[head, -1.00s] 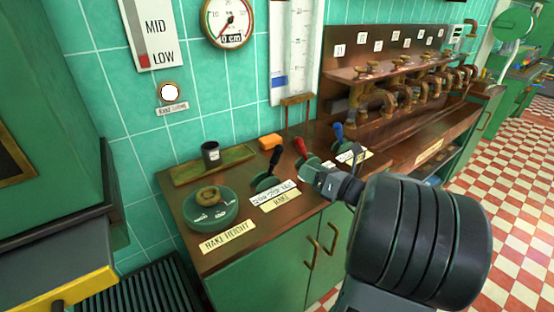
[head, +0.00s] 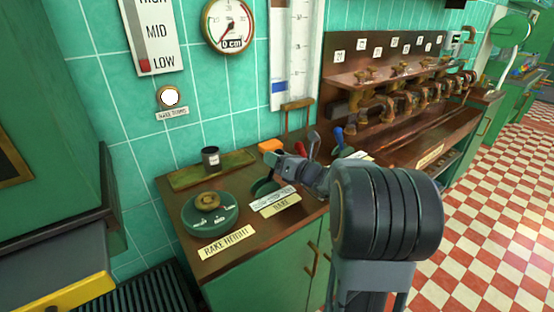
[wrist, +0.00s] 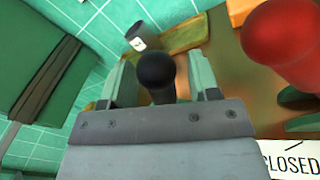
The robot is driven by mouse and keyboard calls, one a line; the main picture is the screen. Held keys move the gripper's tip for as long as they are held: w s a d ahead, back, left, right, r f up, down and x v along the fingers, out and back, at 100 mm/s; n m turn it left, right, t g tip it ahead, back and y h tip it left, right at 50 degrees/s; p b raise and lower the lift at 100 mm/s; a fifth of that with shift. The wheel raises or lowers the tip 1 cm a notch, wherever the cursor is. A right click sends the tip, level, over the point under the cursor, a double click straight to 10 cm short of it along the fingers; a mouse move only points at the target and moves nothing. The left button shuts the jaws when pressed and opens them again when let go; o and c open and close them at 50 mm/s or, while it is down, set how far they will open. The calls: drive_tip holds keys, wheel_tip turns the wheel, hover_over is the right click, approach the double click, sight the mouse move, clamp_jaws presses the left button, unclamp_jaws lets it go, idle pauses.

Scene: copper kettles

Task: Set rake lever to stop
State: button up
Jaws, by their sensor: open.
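The rake lever's round black knob (wrist: 156,72) shows in the wrist view between the two fingers of my gripper (wrist: 162,80), which are open on either side of it. I cannot tell whether they touch it. In the head view my gripper (head: 284,165) covers most of the lever; its dark green base (head: 264,187) shows. The lever's position is hidden. A white label (head: 272,197), too small to read, and the RAKE label (head: 280,206) lie in front of it on the brown counter.
A red lever (head: 299,148) stands close to the right of my gripper, with a blue lever (head: 338,136) further right. The RAKE HEIGHT dial (head: 210,212) is to the left. A dark cup (head: 211,160) and an orange block (head: 270,146) are behind.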

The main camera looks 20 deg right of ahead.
clamp_jaws()
idle(0.6)
